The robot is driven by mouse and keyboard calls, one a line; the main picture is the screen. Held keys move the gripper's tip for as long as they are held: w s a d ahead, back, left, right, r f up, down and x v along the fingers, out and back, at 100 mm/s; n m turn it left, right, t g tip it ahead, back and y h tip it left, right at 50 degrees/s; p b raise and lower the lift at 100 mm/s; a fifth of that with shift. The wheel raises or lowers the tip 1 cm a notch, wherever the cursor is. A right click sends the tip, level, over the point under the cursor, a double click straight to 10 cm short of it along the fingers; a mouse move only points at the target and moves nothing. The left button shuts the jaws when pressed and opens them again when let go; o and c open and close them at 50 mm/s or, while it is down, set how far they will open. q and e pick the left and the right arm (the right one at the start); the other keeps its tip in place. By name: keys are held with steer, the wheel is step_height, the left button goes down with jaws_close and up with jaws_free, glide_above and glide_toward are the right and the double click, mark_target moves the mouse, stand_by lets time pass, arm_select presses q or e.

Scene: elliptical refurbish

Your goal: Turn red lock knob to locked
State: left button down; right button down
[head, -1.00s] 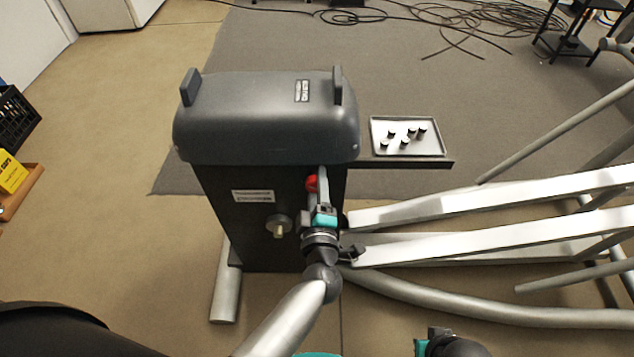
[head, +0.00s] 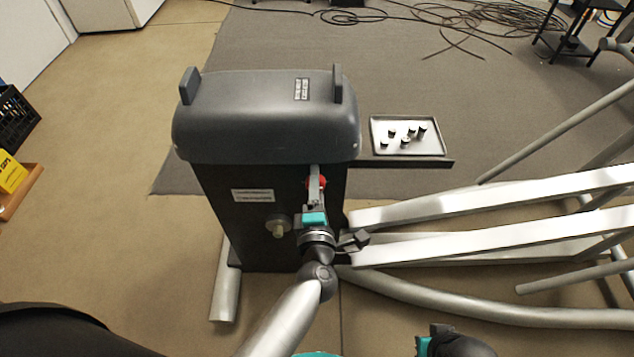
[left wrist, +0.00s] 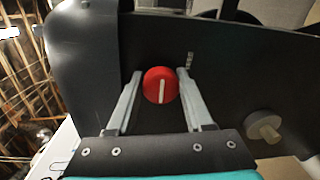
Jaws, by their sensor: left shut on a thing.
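The red lock knob (left wrist: 161,86) is round with a white line across its face, close to upright in the left wrist view. It sits on the dark side panel of the elliptical machine's housing (head: 255,210). In the head view the knob (head: 322,183) is partly covered by my left gripper (head: 317,181). In the left wrist view the two fingers of the left gripper (left wrist: 162,82) stand on either side of the knob, shut on it. Of my right arm, only a dark and teal part (head: 440,343) shows at the bottom edge; its fingertips cannot be made out.
A brass-coloured shaft end (head: 278,228) sticks out of the panel left of the gripper. A grey tray (head: 425,148) with several small dark pieces lies on the shelf to the right. White rails (head: 500,239) run right from the machine.

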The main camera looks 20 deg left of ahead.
arm_select(q)
steer(key=shift+f, duration=0.1)
steer(key=shift+c, duration=1.6)
jaws_free()
steer(key=shift+s, duration=0.15)
steer(key=p+v, duration=0.1)
steer(key=v, duration=0.6)
steer(key=shift+p, duration=0.4)
arm_select(e)
steer(key=shift+s+d+f+g, duration=0.1)
steer(key=shift+s+f, duration=0.2)
steer(key=shift+f, duration=0.25)
steer(key=shift+s+f+g, duration=0.1)
steer(key=shift+s+f, duration=0.15)
steer(key=shift+f, duration=0.35)
steer(key=shift+s+d+f+g, duration=0.1)
steer(key=shift+s+f, duration=0.2)
steer(key=shift+f, duration=0.25)
arm_select(q)
steer(key=shift+s, duration=0.1)
steer(key=shift+d, duration=0.1)
